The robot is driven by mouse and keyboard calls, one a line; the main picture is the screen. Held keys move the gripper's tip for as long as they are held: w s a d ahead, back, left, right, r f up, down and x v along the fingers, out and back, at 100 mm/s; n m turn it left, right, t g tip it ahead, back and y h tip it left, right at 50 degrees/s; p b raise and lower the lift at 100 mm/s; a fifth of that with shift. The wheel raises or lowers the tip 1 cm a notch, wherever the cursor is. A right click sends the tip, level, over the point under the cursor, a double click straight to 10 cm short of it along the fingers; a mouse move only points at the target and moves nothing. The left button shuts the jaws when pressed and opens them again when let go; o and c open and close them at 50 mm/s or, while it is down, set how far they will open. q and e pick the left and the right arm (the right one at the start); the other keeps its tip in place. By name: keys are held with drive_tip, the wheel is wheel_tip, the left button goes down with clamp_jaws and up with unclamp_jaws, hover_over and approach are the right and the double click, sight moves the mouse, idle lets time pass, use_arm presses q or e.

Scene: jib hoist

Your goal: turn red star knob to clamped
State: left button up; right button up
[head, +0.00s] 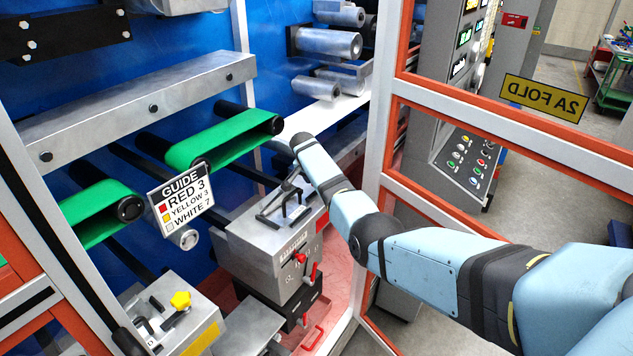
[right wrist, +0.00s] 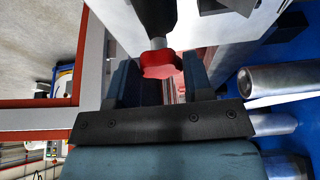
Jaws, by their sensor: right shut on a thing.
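In the right wrist view, a red knob (right wrist: 160,65) sits on a short pale shaft below a dark cylindrical part. The fingers of my right gripper (right wrist: 159,84) stand on either side of it and are shut on it. The knob's lobes are partly covered by the fingers, and I cannot read its turned position. In the head view my right arm reaches into the machine from the right; its fingers and the gripped knob are not clearly visible there. My left gripper is not in view.
A guide sign (head: 181,199) hangs left of a grey box (head: 262,245) with a small red knob (head: 300,258). A yellow star knob (head: 180,300) is lower left. Green belts (head: 225,141) and metal rollers (head: 325,43) lie behind. An orange frame (head: 480,102) borders my arm.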

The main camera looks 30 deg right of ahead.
idle(0.3)
drive_tip(key=o, duration=0.9)
drive_tip(key=b+v, duration=0.1)
drive_tip(key=v, duration=1.2)
drive_tip(key=shift+s+a+r+b, duration=0.1)
drive_tip(key=shift+a+r+b, duration=0.15)
drive_tip(key=shift+r+b, duration=0.1)
